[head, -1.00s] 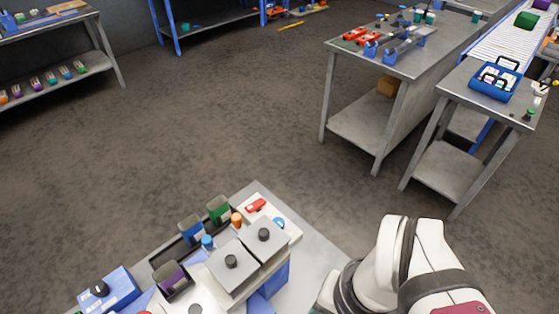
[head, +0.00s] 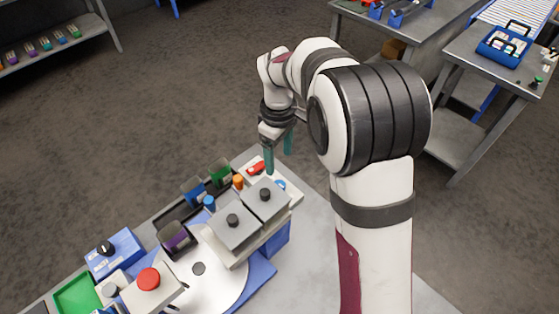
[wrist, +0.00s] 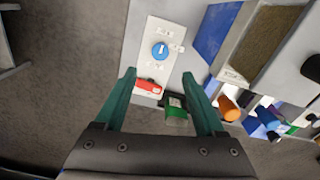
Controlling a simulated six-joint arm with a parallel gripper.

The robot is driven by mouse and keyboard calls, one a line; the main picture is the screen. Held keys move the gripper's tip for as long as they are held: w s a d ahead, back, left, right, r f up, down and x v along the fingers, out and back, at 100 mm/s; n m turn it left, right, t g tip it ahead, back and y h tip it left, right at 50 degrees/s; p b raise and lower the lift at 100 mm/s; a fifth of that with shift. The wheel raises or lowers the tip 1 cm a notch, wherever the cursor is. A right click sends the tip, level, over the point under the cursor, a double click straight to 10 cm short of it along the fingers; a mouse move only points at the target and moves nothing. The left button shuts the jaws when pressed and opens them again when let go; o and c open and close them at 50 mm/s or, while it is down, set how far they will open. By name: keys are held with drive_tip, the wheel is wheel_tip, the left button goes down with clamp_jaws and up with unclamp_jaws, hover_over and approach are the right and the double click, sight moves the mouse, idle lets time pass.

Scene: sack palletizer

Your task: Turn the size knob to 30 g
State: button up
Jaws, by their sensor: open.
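The blue round knob (wrist: 160,51) with a pale pointer line sits on a white panel (wrist: 152,22) with small printed marks around it, too small to read. In the head view the knob (head: 280,185) shows at the right end of the machine, partly behind a grey block. My gripper (wrist: 160,75) is open and empty, its two green fingers pointing down. In the wrist view the knob lies just beyond the fingertips, roughly centred between them. In the head view my gripper (head: 279,158) hangs over the panel's far edge, apart from the knob.
A red switch (wrist: 149,86) sits on the panel close to the knob. A green bin (head: 220,173), an orange cap (head: 238,181) and grey blocks with black knobs (head: 265,194) crowd the left side.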

sight(279, 184)
wheel_tip(279, 184, down, 11)
drive_tip(key=shift+r, duration=0.15)
clamp_jaws()
